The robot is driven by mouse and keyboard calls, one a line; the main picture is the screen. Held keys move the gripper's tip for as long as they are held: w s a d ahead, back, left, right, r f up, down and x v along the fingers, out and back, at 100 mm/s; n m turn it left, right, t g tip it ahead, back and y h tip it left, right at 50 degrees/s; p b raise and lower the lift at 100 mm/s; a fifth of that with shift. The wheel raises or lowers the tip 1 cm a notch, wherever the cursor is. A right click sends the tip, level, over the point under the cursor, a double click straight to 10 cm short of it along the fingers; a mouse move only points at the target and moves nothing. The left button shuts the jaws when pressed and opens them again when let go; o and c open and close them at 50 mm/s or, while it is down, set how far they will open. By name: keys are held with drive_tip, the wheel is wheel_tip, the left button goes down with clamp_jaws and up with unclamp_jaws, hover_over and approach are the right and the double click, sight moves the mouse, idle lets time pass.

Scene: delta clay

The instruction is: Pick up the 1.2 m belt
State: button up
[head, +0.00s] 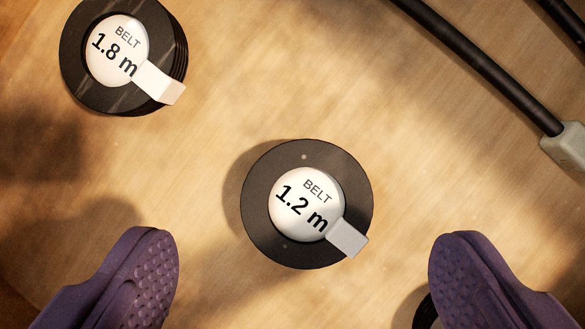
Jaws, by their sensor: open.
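The 1.2 m belt (262,239) is a round black coil lying on a wooden surface, near the middle of the head view. It has a white round label reading "BELT 1.2 m" and a light grey tab at its lower right. My gripper (303,265) shows as two purple textured fingertips, one at the lower left and one at the lower right. The fingers are wide apart and empty. The belt lies between and slightly beyond them in the picture, touching neither.
A second black coil, the 1.8 m belt (85,88), lies at the upper left with a cream tab. A black cable (480,62) with a grey connector (567,150) crosses the upper right. Part of a dark round thing (425,314) shows beside the right finger. Bare wood (250,70) lies between.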

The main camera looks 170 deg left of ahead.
sight(306, 201)
drive_tip(key=b+x, duration=0.2)
drive_tip(key=x, duration=0.2)
drive_tip(key=shift+f, duration=0.15)
drive_tip(key=c, duration=1.1)
